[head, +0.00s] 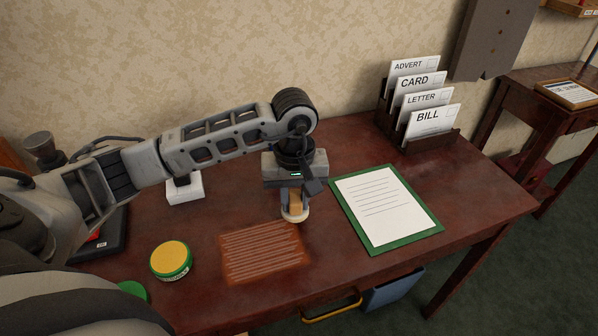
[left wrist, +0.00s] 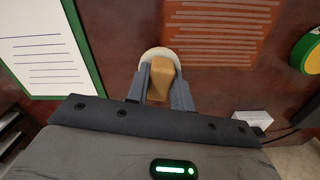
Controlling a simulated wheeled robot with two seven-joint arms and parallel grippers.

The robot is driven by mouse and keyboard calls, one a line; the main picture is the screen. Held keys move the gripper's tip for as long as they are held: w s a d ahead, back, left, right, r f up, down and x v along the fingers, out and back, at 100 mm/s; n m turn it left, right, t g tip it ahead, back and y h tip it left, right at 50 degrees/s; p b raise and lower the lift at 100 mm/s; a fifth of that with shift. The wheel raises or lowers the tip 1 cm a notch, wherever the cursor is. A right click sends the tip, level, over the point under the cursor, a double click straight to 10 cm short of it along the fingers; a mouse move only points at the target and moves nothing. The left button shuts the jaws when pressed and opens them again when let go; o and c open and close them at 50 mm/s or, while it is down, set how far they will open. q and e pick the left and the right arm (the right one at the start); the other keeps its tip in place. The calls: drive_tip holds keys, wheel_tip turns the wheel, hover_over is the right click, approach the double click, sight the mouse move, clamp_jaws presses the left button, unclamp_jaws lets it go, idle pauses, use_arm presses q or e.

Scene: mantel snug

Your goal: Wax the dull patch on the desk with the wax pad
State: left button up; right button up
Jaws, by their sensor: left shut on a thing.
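The dull patch (head: 264,256) is a lighter, streaked orange-brown rectangle on the dark red-brown desk (head: 330,270). It also shows at the top of the left wrist view (left wrist: 222,28). My left gripper (head: 293,200) is shut on the wooden handle of the wax pad (head: 295,215), which has a pale round base. The fingers hold the handle from both sides in the left wrist view (left wrist: 160,85). The pad is at the patch's back right corner; I cannot tell whether its base touches the desk. My right gripper is not in view.
A round yellow-topped green tin (head: 171,260) stands left of the patch. A green-bordered sheet (head: 385,208) lies to the right. A letter rack (head: 430,140) holds several cards at the back right.

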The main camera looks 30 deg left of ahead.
use_arm(q)
drive_tip(key=shift+r+p, duration=1.3)
drive_tip(key=shift+r, duration=1.25)
